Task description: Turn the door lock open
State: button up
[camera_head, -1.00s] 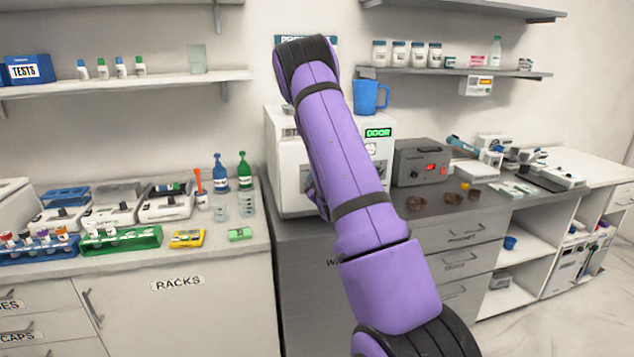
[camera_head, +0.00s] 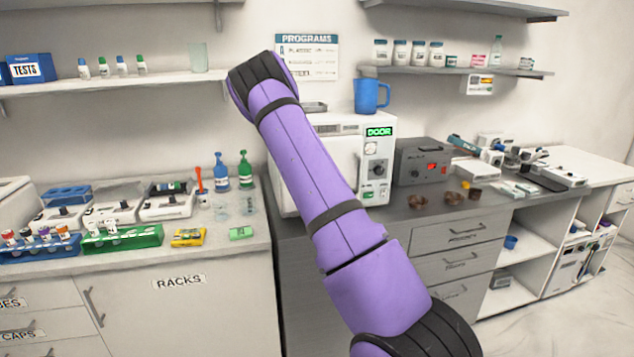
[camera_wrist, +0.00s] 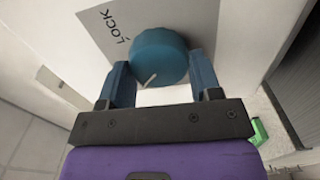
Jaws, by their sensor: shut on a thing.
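In the wrist view a round blue lock knob (camera_wrist: 160,50) sits on a pale plate (camera_wrist: 92,22) marked LOCK. The white line on the knob points down and to the left in that view, away from the word LOCK. My gripper (camera_wrist: 163,68) has one blue finger on each side of the knob and is shut on it. In the head view the white machine (camera_head: 290,190) stands on the counter with a lit green DOOR sign (camera_head: 379,132). My purple arm covers part of its front. My gripper and the lock knob are hidden there.
A blue mug (camera_head: 366,97) stands on top of the machine. A grey box with red lights (camera_head: 421,162) is to its right.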

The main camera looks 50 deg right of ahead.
jog(key=shift+n, duration=0.4)
jog(key=o, duration=0.9)
jog(key=v, duration=1)
jog(key=shift+s+a, duration=0.2)
jog(key=shift+s, duration=0.15)
